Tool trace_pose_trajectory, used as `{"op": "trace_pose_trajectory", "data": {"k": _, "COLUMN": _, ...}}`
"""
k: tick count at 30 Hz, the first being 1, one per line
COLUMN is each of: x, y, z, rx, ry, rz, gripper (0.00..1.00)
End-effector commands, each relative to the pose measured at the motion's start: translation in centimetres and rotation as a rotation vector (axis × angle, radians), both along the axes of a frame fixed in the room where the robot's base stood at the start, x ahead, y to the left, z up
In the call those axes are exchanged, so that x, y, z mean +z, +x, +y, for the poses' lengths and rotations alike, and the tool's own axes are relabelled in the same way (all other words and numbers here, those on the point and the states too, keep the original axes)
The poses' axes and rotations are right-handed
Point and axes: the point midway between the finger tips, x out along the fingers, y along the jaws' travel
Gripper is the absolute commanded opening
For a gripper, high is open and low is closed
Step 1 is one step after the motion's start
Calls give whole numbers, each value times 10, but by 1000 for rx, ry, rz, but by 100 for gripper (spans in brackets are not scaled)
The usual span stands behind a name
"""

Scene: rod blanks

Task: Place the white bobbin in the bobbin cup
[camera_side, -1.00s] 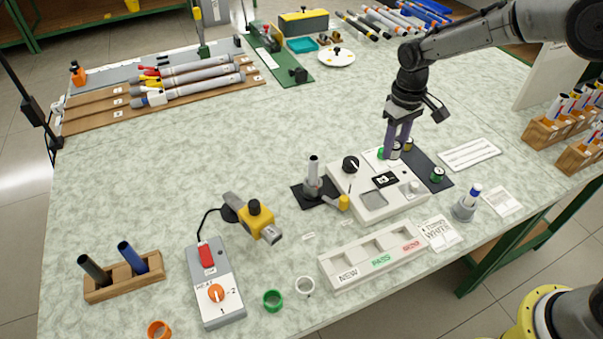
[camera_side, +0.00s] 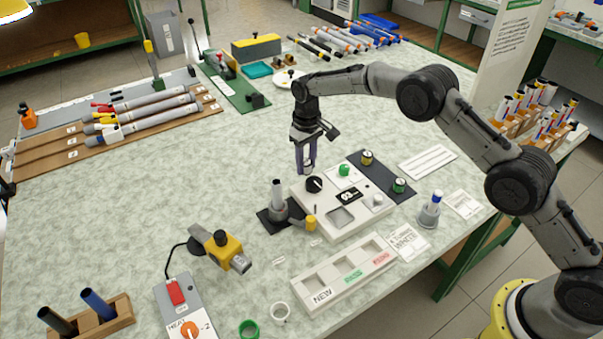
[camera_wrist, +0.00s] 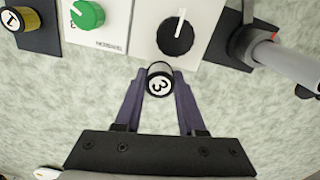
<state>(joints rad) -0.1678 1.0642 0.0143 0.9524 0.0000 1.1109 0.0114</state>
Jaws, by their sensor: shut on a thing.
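My gripper (camera_side: 306,170) is shut on a bobbin (camera_wrist: 160,81) with a white end, dark rim and the number 3, seen between the fingertips in the wrist view. In the side view the fingers mostly hide it. The gripper hangs over or just behind the black knob (camera_side: 314,184) of the pale panel (camera_side: 349,228). The fingers (camera_wrist: 158,100) also show in the wrist view, over bare table beside the panel. A grey upright post (camera_side: 277,193) on a dark base stands left of the panel. I cannot tell which thing is the bobbin cup.
A yellow bobbin (camera_side: 367,157) and a green bobbin (camera_side: 399,185) stand on a dark mat (camera_side: 381,174) behind the panel. A green knob (camera_side: 344,170) is on the panel. A sorting tray (camera_side: 320,296) lies in front.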

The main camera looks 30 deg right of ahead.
Motion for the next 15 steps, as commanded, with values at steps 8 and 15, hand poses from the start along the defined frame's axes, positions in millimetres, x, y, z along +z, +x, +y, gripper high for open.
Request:
{"op": "trace_pose_trajectory", "data": {"k": 8, "x": -17, "y": 14, "z": 2, "rx": 0, "ry": 0, "rz": -1, "gripper": 0}}
{"op": "trace_pose_trajectory", "data": {"k": 15, "x": -38, "y": 17, "z": 3, "rx": 0, "ry": -1, "rz": 4, "gripper": 0}}
